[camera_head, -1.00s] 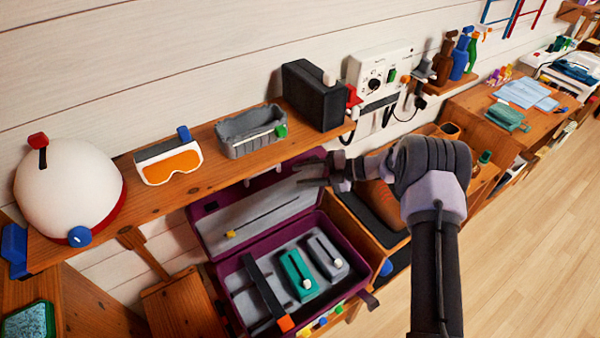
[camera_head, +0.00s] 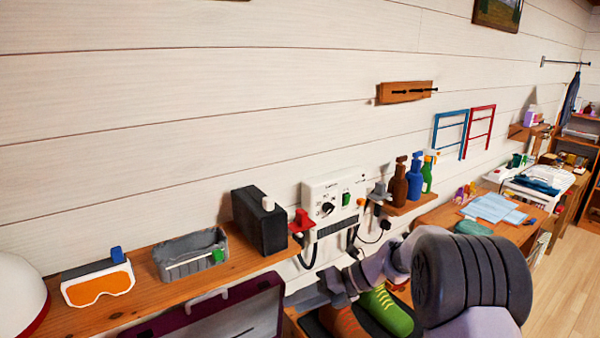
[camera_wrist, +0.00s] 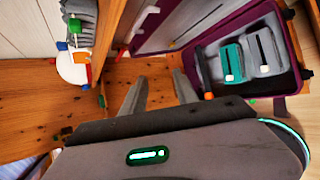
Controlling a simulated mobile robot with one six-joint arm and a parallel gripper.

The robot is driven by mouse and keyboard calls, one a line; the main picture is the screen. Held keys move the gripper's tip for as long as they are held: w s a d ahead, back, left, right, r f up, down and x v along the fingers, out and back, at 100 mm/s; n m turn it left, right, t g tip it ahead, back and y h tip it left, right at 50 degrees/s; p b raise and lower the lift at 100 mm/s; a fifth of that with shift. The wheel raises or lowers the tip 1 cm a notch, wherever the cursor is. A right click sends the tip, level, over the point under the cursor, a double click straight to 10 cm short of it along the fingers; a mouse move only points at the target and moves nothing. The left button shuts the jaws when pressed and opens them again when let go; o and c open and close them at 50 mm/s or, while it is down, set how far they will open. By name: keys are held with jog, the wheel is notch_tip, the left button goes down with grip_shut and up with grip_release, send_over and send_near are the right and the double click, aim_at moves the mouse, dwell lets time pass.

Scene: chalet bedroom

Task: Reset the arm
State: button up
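My arm (camera_head: 470,275) fills the lower right of the head view, its dark ribbed joint close to the camera. My gripper (camera_head: 322,290) shows partly beyond it, near the open purple case's lid (camera_head: 215,318). In the wrist view my gripper (camera_wrist: 158,88) has its two grey fingers apart with nothing between them, so it is open and empty. The open purple case (camera_wrist: 292,38) lies to the right of the fingers there, with a teal block (camera_wrist: 232,62) and a grey block (camera_wrist: 264,52) inside.
A wooden shelf (camera_head: 150,300) along the wall carries orange-lensed goggles (camera_head: 98,284), a grey tray (camera_head: 165,268) and a black box (camera_head: 258,222). A white control box (camera_head: 330,195) and spray bottles (camera_head: 413,178) are farther right. Open wooden floor (camera_head: 560,300) lies at the right edge.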

jog(key=s+d+r+n+t+h+b, duration=0.1)
jog(key=s+d+r+n+h+b, duration=0.15)
jog(key=s+n, duration=0.5)
jog(key=s+d+r+n+h+b, duration=0.1)
jog(key=s+r+n+h+b, duration=0.2)
jog(key=s+n, duration=0.4)
jog(key=s+d+f+n+t+h+b, duration=0.1)
jog(key=s+d+n+t+h, duration=0.1)
jog(key=s+n, duration=0.4)
jog(key=s+d+f+n+t+h+b, duration=0.1)
jog(key=s+d+n, duration=0.4)
jog(key=s, duration=0.5)
jog(key=shift+d+f+n+t+h+b, duration=0.2)
jog(key=shift+n+t+h+b, duration=0.45)
jog(key=shift+n, duration=0.6)
